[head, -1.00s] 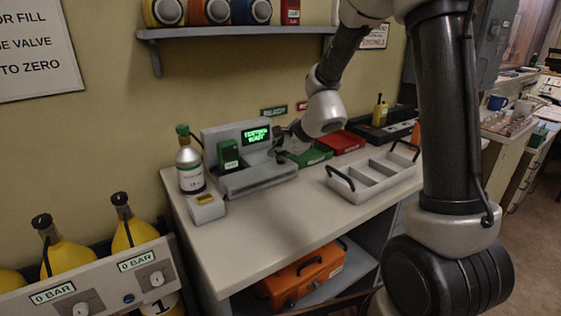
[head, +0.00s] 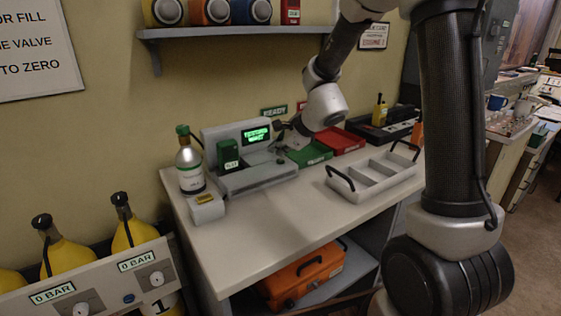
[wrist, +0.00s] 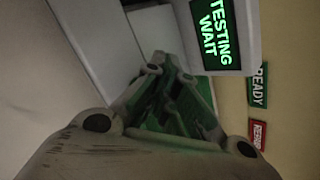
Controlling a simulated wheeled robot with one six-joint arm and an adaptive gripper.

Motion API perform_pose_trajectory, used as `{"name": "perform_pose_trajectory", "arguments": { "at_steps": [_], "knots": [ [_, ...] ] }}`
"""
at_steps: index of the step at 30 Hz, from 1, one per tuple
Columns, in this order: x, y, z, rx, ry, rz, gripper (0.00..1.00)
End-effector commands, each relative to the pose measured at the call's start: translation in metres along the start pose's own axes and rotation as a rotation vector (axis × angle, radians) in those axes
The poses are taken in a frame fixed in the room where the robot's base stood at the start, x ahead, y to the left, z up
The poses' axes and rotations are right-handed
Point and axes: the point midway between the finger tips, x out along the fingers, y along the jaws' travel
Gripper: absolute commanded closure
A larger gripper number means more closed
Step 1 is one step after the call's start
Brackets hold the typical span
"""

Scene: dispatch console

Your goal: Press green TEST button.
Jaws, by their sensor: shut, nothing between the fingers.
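The grey test console (head: 259,178) stands on the bench against the wall. Its lit screen (head: 256,135) shows green text, which reads "TESTING WAIT" in the wrist view (wrist: 213,33). A green handheld unit (head: 228,154) sits at the console's left part. My gripper (head: 280,138) is at the console's right end, just right of the screen. In the wrist view my gripper (wrist: 165,70) is shut and empty, with its fingers close to the console face below the screen. I cannot make out the green TEST button; my gripper may cover it.
A silver bottle with a green cap (head: 190,165) stands left of the console. A green tray (head: 309,154), a red tray (head: 342,140) and a grey divided carrier (head: 372,182) lie to the right. READY (wrist: 259,85) and red (wrist: 258,134) labels are on the wall.

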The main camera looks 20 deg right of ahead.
Motion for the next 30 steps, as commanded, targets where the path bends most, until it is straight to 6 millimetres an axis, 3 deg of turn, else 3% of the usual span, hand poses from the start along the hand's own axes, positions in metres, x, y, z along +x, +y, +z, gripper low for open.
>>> {"name": "perform_pose_trajectory", "arguments": {
  "at_steps": [16, 30],
  "knots": [
    [-0.032, -0.024, 0.024, -0.003, -0.001, -0.001, 1.00],
    [-0.035, -0.025, 0.025, 0.000, 0.000, 0.000, 1.00]
  ]
}}
